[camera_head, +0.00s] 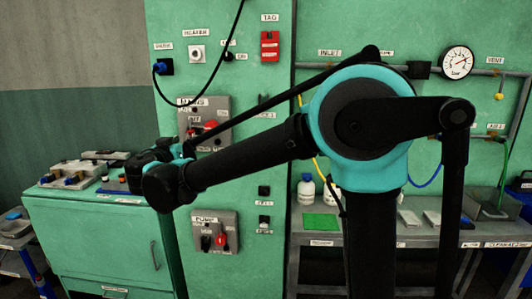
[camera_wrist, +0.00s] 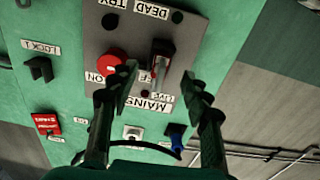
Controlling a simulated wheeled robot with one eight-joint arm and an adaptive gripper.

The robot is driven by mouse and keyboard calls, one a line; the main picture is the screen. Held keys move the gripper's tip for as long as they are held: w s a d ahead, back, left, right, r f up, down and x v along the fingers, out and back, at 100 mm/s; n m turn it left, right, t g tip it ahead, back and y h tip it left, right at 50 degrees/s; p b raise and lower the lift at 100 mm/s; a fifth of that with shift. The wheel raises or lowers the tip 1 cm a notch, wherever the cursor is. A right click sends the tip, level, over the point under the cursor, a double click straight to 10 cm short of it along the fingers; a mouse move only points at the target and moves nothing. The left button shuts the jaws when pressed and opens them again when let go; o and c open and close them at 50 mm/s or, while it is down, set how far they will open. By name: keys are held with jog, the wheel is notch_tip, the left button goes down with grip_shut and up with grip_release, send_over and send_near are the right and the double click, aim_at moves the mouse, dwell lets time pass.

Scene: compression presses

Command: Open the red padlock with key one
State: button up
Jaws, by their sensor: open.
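My gripper (camera_wrist: 160,82) is open, its two fingers spread in front of the mains panel (camera_wrist: 97,42), which shows upside down in the wrist view. A black switch handle (camera_wrist: 162,52) with some red on it stands between the fingertips, seemingly beyond them. A red rounded part (camera_wrist: 112,62) is on the panel beside the left finger; it also shows in the head view (camera_head: 209,126). I cannot tell whether it is the red padlock or a knob. In the head view my wrist is at the left and the fingertips are hard to make out. No key can be made out.
A black hook (camera_wrist: 38,68) labelled LOCK 1 and a red tag box (camera_wrist: 45,123) are on the green wall. The pump panel (camera_head: 215,232) is lower down. A green cabinet (camera_head: 95,240) with small items stands left; a bench (camera_head: 370,232) stands right. A cable (camera_head: 235,40) hangs above.

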jog(key=shift+s, duration=0.1)
jog(key=s, duration=1.1)
jog(key=w+d+f+g+h, duration=0.1)
jog(key=w+d+f+g, duration=0.15)
jog(key=d+f, duration=0.5)
jog(key=w+d+f+g+h, duration=0.2)
jog(key=d+f+g, duration=0.15)
jog(key=d, duration=0.75)
jog(key=w+d+f+g+h, duration=0.1)
jog(key=w+d+f+g, duration=0.1)
jog(key=d+f, duration=0.6)
jog(key=s+d+f+g+y, duration=0.1)
jog(key=s+d+f+g, duration=0.2)
jog(key=d, duration=0.4)
jog(key=s+d+f+g, duration=0.1)
jog(key=s+d+f, duration=0.2)
jog(key=d+f, duration=0.35)
jog(key=s+d+f+g+y, duration=0.1)
jog(key=s+d+f+y, duration=0.3)
jog(key=s+f, duration=0.4)
jog(key=s+d, duration=0.1)
jog(key=s, duration=0.2)
jog(key=shift+g, duration=0.4)
